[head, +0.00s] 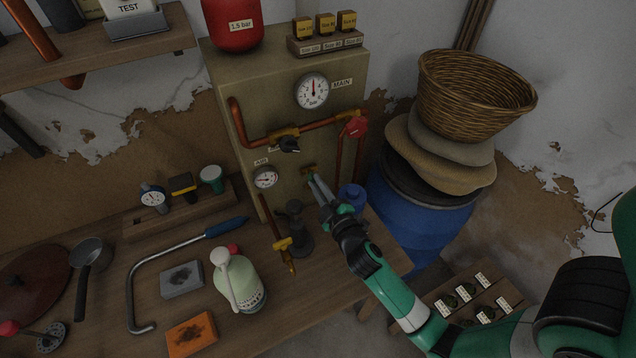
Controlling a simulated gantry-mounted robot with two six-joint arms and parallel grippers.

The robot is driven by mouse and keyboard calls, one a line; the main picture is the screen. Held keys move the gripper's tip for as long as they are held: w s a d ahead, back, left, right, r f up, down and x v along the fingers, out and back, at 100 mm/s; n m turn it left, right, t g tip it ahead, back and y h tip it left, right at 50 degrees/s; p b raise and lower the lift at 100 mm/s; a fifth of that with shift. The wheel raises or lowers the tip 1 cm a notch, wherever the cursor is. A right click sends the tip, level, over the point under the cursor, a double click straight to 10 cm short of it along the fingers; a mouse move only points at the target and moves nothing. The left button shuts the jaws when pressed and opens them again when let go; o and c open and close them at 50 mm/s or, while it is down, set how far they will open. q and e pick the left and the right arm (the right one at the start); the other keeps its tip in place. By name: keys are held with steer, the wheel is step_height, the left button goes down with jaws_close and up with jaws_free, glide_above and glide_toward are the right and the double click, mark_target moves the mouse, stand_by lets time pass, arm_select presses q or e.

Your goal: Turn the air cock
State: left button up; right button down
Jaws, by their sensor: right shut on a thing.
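The air cock (307,169), a small brass fitting, shows on the front of the beige panel (225,95), right of the small gauge (265,177) under an "AIR" label. My right gripper (314,180) reaches up to it from the lower right and is shut on it. The fingers hide part of the cock, so its exact angle is hard to tell. My left gripper is not in view.
Copper pipes with a black-handled valve (289,145) and a red-handled valve (357,127) run above. A spray bottle (239,280), a dark stand (295,230) and tools occupy the bench. A blue barrel (415,220) stands right.

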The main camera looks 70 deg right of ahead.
steer(key=n+p, duration=0.1)
steer(key=n, duration=0.5)
steer(key=shift+f, duration=0.1)
stand_by(0.4)
steer(key=c, duration=0.9)
jaws_free()
steer(key=b+v, duration=0.2)
steer(key=v, duration=0.9)
steer(key=shift+s+a, duration=0.2)
steer(key=shift+a, duration=0.1)
